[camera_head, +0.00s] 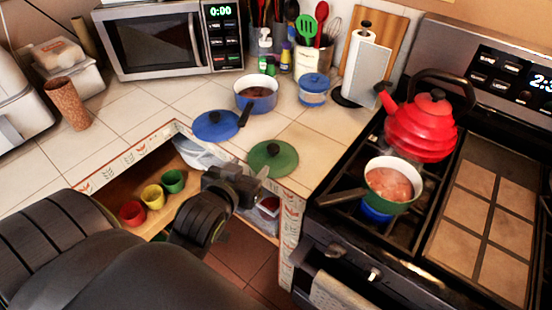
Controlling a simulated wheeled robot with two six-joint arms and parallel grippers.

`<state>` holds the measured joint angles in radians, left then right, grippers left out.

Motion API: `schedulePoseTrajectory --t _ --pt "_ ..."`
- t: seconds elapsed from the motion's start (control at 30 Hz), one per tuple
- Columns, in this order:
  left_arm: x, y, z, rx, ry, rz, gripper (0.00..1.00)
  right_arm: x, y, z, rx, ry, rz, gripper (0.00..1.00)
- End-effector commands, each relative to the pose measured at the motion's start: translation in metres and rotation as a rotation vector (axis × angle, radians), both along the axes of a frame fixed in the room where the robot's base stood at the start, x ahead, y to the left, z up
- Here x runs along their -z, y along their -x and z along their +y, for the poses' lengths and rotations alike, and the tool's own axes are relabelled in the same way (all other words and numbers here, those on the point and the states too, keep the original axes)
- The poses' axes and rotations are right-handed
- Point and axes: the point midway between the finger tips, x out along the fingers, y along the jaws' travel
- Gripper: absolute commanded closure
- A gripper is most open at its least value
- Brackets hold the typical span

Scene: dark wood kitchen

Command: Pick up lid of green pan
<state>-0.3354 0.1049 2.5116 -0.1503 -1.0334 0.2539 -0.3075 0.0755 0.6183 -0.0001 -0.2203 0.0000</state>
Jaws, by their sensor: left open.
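The green lid (283,160) with a black knob lies flat on the tiled counter near its front corner, left of the stove. The green pan (389,186) stands uncovered on the front left burner with reddish food in it and its handle pointing left. My left gripper (258,179) is just in front of and below the lid, its fingers close to the lid's left front edge. It is open and I see nothing held in it. Whether it touches the lid I cannot tell. My right gripper is not in view.
A blue lid (216,125) and a blue pan (256,93) stand behind the green lid. A red kettle (420,124) sits on the back burner.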

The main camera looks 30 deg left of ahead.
Motion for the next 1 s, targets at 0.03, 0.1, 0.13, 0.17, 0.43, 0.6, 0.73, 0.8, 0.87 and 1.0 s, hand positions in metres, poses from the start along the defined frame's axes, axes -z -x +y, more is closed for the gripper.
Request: schedulePoseTrajectory --t 0.03,0.1,0.13,0.17,0.43,0.6,0.73,0.8,0.87,1.0 --pt "0.007 -0.008 0.002 0.002 -0.003 -0.005 0.42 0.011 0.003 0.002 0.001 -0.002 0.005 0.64" --pt "0.012 -0.019 0.004 0.002 -0.003 -0.002 0.42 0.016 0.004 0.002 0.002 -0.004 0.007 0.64" --pt "0.013 -0.024 0.005 0.002 -0.003 -0.003 0.42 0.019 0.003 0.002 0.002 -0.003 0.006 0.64" --pt "0.015 -0.028 0.007 0.002 -0.005 -0.003 0.42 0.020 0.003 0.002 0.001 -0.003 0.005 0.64" --pt "0.030 -0.070 0.017 -0.001 0.000 0.002 0.42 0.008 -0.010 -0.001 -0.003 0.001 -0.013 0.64" --pt "0.037 -0.086 0.020 -0.001 0.000 0.001 0.42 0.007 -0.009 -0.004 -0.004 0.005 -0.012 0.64" --pt "0.039 -0.091 0.021 0.000 0.001 0.000 0.42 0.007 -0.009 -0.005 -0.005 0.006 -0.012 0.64" --pt "0.041 -0.094 0.021 -0.001 0.002 0.001 0.42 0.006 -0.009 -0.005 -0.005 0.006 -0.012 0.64" --pt "0.045 -0.099 0.020 -0.001 0.002 0.002 0.42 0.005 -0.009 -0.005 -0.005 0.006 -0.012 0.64" --pt "0.055 -0.115 0.019 0.000 0.003 0.001 0.42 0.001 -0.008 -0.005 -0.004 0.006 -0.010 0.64"
